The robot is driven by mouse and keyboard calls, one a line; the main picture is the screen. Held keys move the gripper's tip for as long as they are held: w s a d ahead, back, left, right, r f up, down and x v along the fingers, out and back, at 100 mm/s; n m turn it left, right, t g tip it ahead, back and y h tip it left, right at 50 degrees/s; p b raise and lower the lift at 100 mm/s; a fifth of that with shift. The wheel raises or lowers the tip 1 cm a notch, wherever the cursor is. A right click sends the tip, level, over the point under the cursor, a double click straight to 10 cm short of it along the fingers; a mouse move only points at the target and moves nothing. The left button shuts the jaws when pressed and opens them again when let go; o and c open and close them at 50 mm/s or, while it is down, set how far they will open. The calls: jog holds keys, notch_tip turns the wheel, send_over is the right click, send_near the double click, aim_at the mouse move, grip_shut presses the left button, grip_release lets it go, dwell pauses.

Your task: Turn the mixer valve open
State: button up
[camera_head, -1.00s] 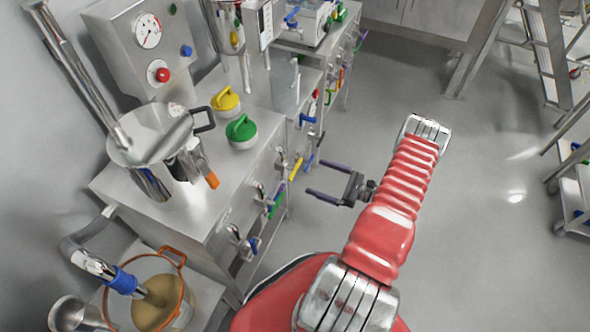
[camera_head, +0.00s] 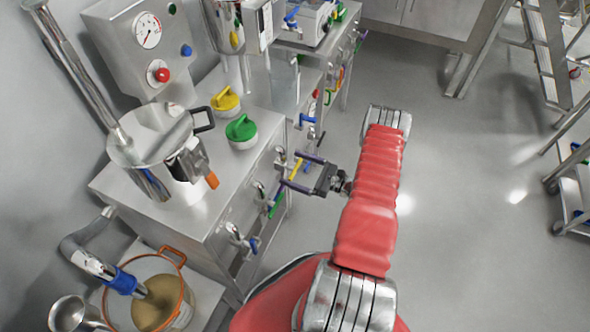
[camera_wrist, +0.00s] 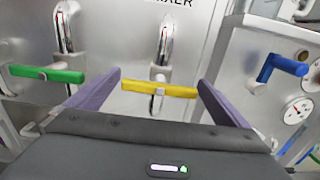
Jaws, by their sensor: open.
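The mixer cabinet carries a row of lever valves on its front, under lettering of which "XER" or similar shows in the wrist view. A yellow valve handle (camera_wrist: 159,89) lies nearly level on its steel pipe, between my gripper's two purple fingers. It also shows in the head view (camera_head: 296,169). My gripper (camera_wrist: 160,95) is open, with a finger to either side of the yellow handle; I cannot tell whether they touch it. The gripper (camera_head: 283,169) is at the cabinet front in the head view. A green valve handle (camera_wrist: 47,75) is left of the left finger.
A blue valve handle (camera_wrist: 283,68) and a pressure gauge (camera_wrist: 298,110) are to the right in the wrist view. In the head view, a steel pot (camera_head: 150,135) and green knob (camera_head: 241,128) sit on the cabinet top. The floor (camera_head: 460,200) to the right is clear.

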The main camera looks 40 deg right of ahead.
jog(key=c, duration=0.9)
jog(key=shift+a, duration=0.1)
